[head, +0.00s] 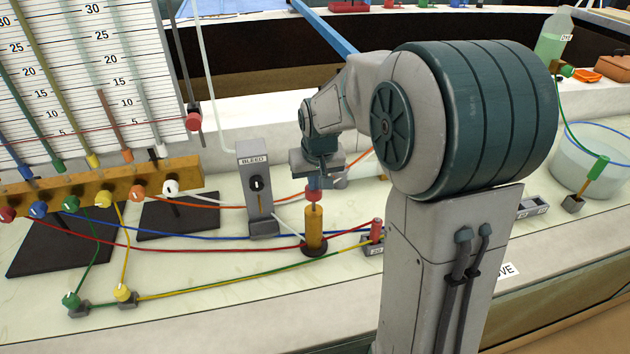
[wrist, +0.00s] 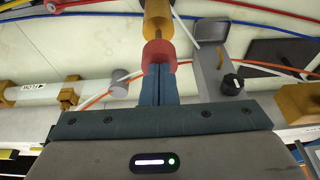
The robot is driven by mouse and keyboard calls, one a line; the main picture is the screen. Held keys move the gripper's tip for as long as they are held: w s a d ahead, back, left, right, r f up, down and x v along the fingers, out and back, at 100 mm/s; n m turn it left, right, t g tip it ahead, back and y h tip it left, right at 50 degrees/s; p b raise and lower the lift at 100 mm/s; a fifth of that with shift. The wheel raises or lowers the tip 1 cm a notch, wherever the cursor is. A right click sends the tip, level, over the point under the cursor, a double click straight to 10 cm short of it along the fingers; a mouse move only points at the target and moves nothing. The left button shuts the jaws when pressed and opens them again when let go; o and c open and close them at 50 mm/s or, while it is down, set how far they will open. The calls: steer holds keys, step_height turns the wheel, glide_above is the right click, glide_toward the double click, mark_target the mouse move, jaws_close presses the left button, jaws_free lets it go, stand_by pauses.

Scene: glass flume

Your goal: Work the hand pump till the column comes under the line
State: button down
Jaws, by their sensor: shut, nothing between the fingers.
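The hand pump (head: 314,228) is an upright brass cylinder with a red knob (head: 313,194) on top, standing on a dark base. My gripper (head: 316,182) is directly above the red knob, pointing down. In the wrist view, its shut blue fingers (wrist: 158,85) have their tips at the red knob (wrist: 158,54), with the brass pump body (wrist: 157,18) beyond. Nothing is between the fingers; they appear to touch the knob. The manometer board (head: 90,75) with several slanted coloured tubes and a number scale is at the left. A red line (head: 90,136) crosses it low down.
A grey BLEED post (head: 256,190) with a black knob stands just left of the pump. Coloured hoses (head: 200,238) run across the bench around it. A small block with a red fitting (head: 376,233) is to the right. A clear basin (head: 590,165) stands at the far right.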

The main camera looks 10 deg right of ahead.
steer(key=b+v, duration=0.1)
steer(key=v, duration=0.9)
steer(key=shift+r, duration=0.25)
stand_by(2.7)
